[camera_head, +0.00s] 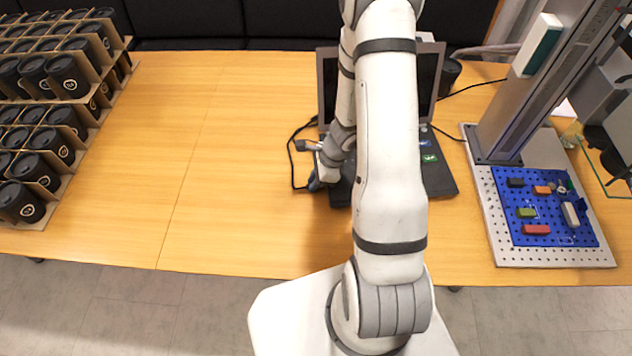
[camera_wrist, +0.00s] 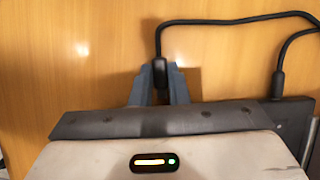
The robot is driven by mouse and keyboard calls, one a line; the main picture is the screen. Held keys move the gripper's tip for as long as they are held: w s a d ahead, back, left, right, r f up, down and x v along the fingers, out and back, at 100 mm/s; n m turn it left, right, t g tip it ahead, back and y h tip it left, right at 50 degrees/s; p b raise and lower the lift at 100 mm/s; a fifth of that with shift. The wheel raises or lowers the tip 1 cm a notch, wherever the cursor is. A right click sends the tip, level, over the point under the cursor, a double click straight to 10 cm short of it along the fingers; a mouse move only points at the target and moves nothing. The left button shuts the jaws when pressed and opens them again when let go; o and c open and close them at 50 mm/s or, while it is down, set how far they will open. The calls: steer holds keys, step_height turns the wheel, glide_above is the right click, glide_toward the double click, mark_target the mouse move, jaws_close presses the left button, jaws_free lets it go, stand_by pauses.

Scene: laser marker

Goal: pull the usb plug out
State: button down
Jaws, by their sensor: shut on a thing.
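A dark laptop (camera_head: 437,181) stands open on the wooden table, partly hidden behind my arm. My gripper (camera_head: 314,183) is low at its left side. In the wrist view, the two grey fingers of my gripper (camera_wrist: 160,80) are closed around a black usb plug (camera_wrist: 173,76) with its cable rising from it. The plug's far end is hidden between the fingers and behind the gripper body, so I cannot tell whether it sits in a port. A laptop corner (camera_wrist: 296,112) shows at the right of the wrist view.
A second black plug (camera_wrist: 278,86) meets the laptop edge to the right. The black cable (camera_head: 291,160) loops on the table (camera_head: 220,150). Racks of black cups (camera_head: 65,75) stand at far left. A laser marker column (camera_head: 520,110) with a blue pegboard (camera_head: 545,212) stands at right.

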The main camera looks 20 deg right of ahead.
steer(key=shift+s+a, duration=0.1)
steer(key=shift+a, duration=0.1)
steer(key=c, duration=1.4)
jaws_free()
steer(key=shift+d, duration=0.1)
steer(key=p+v, duration=0.1)
steer(key=v, duration=0.6)
steer(key=shift+d+r+p, duration=0.15)
steer(key=shift+r+p, duration=0.2)
